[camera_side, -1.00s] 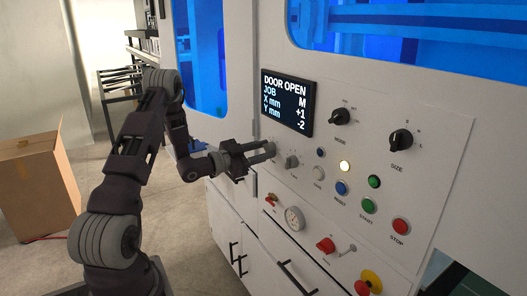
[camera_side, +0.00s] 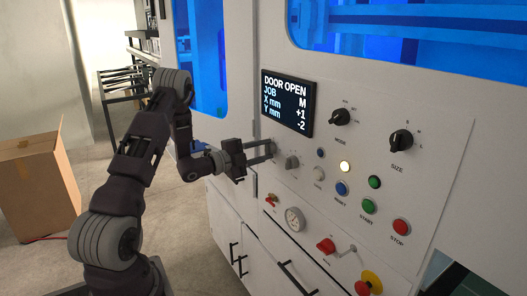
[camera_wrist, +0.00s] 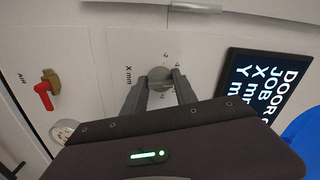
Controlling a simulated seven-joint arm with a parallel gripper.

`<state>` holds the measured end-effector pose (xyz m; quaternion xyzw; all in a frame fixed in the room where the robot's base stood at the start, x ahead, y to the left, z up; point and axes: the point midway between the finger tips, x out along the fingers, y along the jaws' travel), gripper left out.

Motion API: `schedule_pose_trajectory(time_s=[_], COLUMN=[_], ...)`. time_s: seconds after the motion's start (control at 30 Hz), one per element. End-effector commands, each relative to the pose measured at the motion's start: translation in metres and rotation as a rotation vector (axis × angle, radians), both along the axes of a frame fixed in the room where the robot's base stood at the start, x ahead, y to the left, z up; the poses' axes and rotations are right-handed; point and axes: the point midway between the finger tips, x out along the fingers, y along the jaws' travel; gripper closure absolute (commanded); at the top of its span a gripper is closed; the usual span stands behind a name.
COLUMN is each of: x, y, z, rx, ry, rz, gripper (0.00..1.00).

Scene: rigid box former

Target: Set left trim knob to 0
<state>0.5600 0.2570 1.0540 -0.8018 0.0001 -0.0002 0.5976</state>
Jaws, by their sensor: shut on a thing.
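The left trim knob (camera_wrist: 160,76) is a round grey knob beside the label "X mm" in the wrist view. My gripper (camera_wrist: 161,84) is shut on it, one finger on each side. In the side view my gripper (camera_side: 270,152) reaches the panel from the left, and its fingers hide most of this knob. The display (camera_side: 287,102) reads DOOR OPEN, JOB M, X mm +1, Y mm -2. The display also shows, cut off, at the right of the wrist view (camera_wrist: 262,88).
A second grey trim knob (camera_side: 291,162) sits just right of my fingers. The MODE knob (camera_side: 340,117), SIZE knob (camera_side: 400,140) and several push buttons lie further right. A red-handled valve (camera_side: 271,200) and a gauge (camera_side: 294,219) are below. A cardboard box (camera_side: 37,187) stands left.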

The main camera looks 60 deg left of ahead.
Motion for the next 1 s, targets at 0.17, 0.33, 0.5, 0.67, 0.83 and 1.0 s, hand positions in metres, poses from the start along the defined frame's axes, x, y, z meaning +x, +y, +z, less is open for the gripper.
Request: schedule_pose_trajectory(time_s=[0.17,0.33,0.5,0.67,0.83,1.0], x=[-0.0006,-0.0005,-0.0005,-0.0005,-0.0006,-0.0004], y=[0.0002,0.0002,0.0002,0.0002,0.0002,0.0002], z=[-0.0008,-0.0008,-0.0008,-0.0008,-0.0008,-0.0005], rx=[0.068,0.103,0.114,0.115,0.115,0.115], ry=[0.002,0.003,0.003,0.003,0.003,0.002], rz=[0.0,0.0,0.0,0.0,0.0,0.0], gripper=[1.0,1.0,1.0,1.0,1.0,0.45])
